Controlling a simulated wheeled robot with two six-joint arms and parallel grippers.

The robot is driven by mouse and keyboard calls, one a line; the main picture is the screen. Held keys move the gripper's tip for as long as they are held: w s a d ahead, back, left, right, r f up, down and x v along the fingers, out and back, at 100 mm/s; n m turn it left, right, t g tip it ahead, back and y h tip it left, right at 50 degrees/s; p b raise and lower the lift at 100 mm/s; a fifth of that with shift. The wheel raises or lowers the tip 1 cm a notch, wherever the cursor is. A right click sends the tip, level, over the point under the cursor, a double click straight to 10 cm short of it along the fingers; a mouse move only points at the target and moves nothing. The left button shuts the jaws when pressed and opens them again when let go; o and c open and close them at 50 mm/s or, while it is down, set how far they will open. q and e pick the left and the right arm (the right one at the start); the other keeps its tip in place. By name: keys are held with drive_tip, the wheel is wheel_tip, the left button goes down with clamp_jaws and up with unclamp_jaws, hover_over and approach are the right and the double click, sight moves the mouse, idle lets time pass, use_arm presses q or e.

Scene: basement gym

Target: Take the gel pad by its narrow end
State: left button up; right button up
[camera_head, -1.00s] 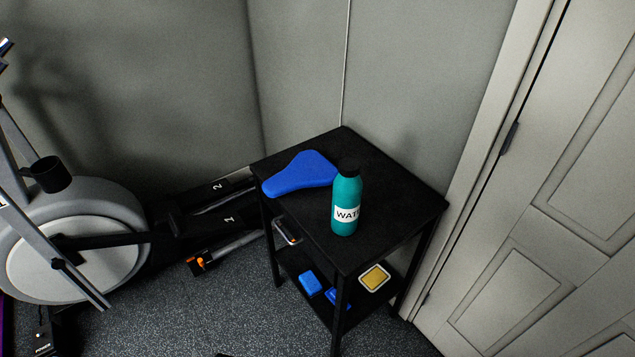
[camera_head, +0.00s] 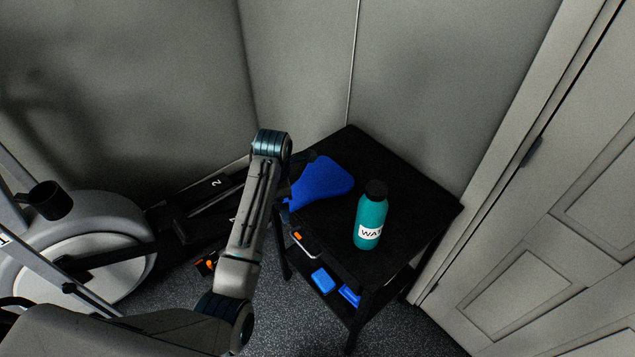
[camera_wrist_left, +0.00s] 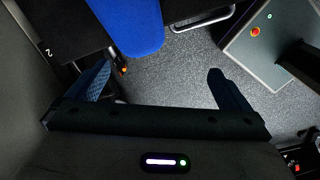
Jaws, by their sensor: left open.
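The gel pad is a blue, saddle-shaped pad (camera_head: 322,182) lying flat on the black table top, toward its left edge. Its narrow end points left and is partly hidden by my left arm in the head view. The left wrist view shows the rounded end of the pad (camera_wrist_left: 138,28) at the top, just beyond the fingertips and nearer the left finger. My left gripper (camera_wrist_left: 160,72) is open with nothing between its fingers. In the head view it is mostly hidden behind my arm. Its height relative to the pad is unclear. My right gripper is out of view.
A teal water bottle (camera_head: 370,216) stands upright on the black table (camera_head: 408,196), right of the pad. Blue items (camera_head: 322,280) lie on the lower shelf. An exercise machine (camera_head: 92,240) stands at left. Walls and a door (camera_head: 540,250) close in behind and right.

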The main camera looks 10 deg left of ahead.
use_arm(q)
drive_tip(key=w+d+r+n, duration=0.2)
drive_tip(key=w+r+n, duration=0.2)
drive_tip(key=w+r, duration=0.15)
drive_tip(key=n+p, duration=0.1)
hover_over(299, 192)
drive_tip(key=shift+g, duration=0.3)
drive_tip(key=f, duration=0.5)
drive_tip(key=shift+s+a+f, duration=0.15)
drive_tip(key=shift+s+f, duration=0.15)
drive_tip(key=shift+s, duration=0.1)
drive_tip(key=shift+f+p, duration=0.4)
drive_tip(key=f, duration=0.1)
drive_tip(key=f+p, duration=0.1)
drive_tip(key=f, duration=0.2)
drive_tip(key=shift+w+f+p, duration=0.1)
drive_tip(key=shift+w+p, duration=0.2)
drive_tip(key=shift+f, duration=0.35)
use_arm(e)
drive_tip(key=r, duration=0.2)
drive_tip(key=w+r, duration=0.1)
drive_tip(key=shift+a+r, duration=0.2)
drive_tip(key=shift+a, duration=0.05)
use_arm(q)
drive_tip(key=shift+c, duration=0.4)
